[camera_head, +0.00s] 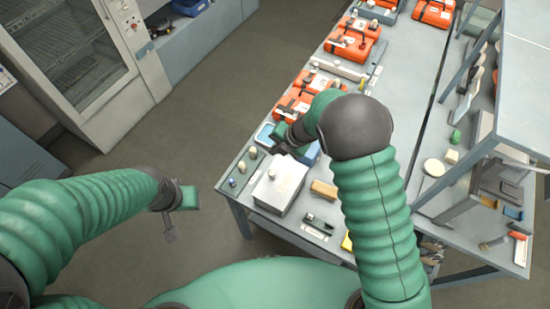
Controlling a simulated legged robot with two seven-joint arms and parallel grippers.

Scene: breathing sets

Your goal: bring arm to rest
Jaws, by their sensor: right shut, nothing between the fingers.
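My right arm (380,200) reaches up over the workbench and bends back left at a dark elbow. Its dark gripper (281,148) is shut and empty above the near left end of the bench, close to a white box (280,184). My left arm (85,215) comes in from the left over open floor. Its small dark gripper (170,232) hangs at the end, clear of the bench; its fingers are too small to tell open from shut.
The grey workbench (410,75) holds several orange breathing-set cases (352,42), a tan block (324,189) and small parts. A shelf rack (510,110) stands at right. A glass-fronted cabinet (80,70) stands at back left. Floor between cabinet and bench is clear.

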